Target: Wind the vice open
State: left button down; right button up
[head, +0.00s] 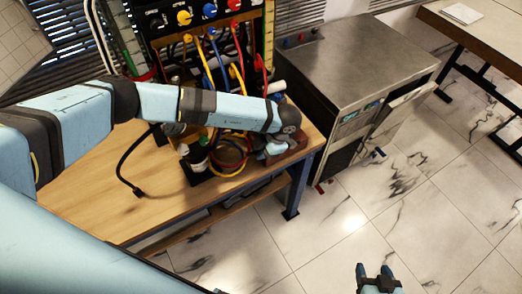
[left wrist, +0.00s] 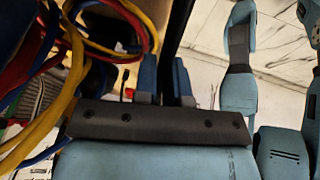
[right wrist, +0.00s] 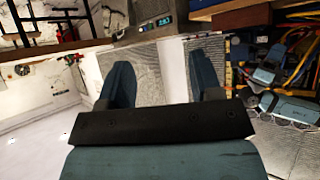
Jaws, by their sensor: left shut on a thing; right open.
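The vice (head: 291,147) looks like a dark reddish block at the right end of the wooden bench, largely hidden by my left arm. My left gripper (head: 274,147) is at the vice, below my wrist. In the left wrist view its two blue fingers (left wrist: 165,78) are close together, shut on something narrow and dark. This appears to be the vice's handle, but its shape and angle cannot be made out. My right gripper (head: 374,272) is open and empty over the floor, well away from the vice. Its spread fingers also show in the right wrist view (right wrist: 164,82).
The wooden bench (head: 95,198) carries a panel (head: 205,25) with yellow, blue and red hoses hanging close to my left gripper. A black cable (head: 124,165) lies on the bench. A metal cabinet (head: 350,60) stands to the right. The tiled floor in front is clear.

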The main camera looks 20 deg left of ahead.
pick_arm(q)
jog(key=shift+s+a+f+t+h+b, duration=0.1)
jog(key=shift+f+t+h+b, duration=0.3)
jog(key=shift+f+b, duration=0.4)
jog(key=shift+a+f+n+t+h+b, duration=0.15)
jog(key=shift+f+t+h+b, duration=0.6)
jog(key=shift+b, duration=1)
jog(key=shift+d+f+n+t+h+b, duration=0.1)
jog(key=shift+f+t+h+b, duration=0.35)
jog(key=shift+f+t+b, duration=0.9)
jog(key=shift+a+f+n+t+h+b, duration=0.25)
jog(key=shift+f+h+b, duration=0.45)
jog(key=shift+b, duration=1.4)
jog(key=shift+d, duration=0.15)
jog(key=c, duration=1.2)
grip_release()
jog(key=shift+f, duration=0.15)
